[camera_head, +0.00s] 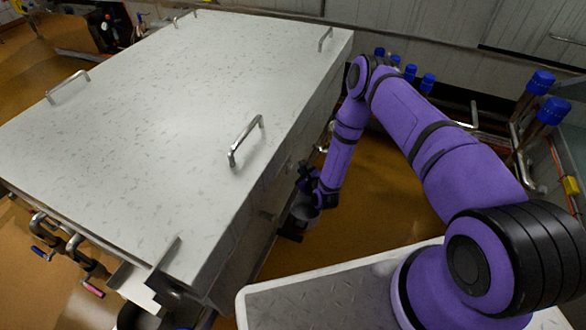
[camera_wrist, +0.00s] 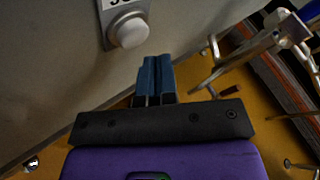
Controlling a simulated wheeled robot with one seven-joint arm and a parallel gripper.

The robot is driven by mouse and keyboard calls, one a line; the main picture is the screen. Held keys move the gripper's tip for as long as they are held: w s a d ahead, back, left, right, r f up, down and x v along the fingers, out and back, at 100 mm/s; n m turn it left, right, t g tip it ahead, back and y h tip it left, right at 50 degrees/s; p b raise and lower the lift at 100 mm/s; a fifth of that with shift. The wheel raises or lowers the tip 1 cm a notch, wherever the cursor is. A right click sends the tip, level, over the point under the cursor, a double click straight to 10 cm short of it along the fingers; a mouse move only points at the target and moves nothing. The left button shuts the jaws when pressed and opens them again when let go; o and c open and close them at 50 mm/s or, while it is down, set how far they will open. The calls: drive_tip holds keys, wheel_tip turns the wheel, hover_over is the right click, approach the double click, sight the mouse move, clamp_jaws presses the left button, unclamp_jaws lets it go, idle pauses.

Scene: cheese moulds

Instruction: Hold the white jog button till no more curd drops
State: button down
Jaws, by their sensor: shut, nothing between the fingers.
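The white jog button (camera_wrist: 131,31) is a round white knob on a grey housing, fixed to the vat's side wall in the wrist view, with part of a label above it. My gripper (camera_wrist: 154,62) is shut and empty, its blue fingers pressed together. In that view the fingertips appear just below and right of the button; I cannot tell whether they touch it. In the head view my gripper (camera_head: 305,180) is down beside the right side wall of the big vat (camera_head: 150,100), and the button is hidden there. No curd is visible.
The vat has a flat pale lid with metal handles (camera_head: 246,140). Pipes with blue caps (camera_head: 541,82) stand at the right. Metal pipework (camera_wrist: 245,50) is right of my fingers in the wrist view. Brown floor (camera_head: 375,190) lies open beside the vat.

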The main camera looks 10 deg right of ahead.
drive_tip(key=shift+s+d, duration=0.75)
drive_tip(key=shift+d, duration=0.25)
drive_tip(key=shift+s+d, duration=0.75)
drive_tip(key=shift+d, duration=0.25)
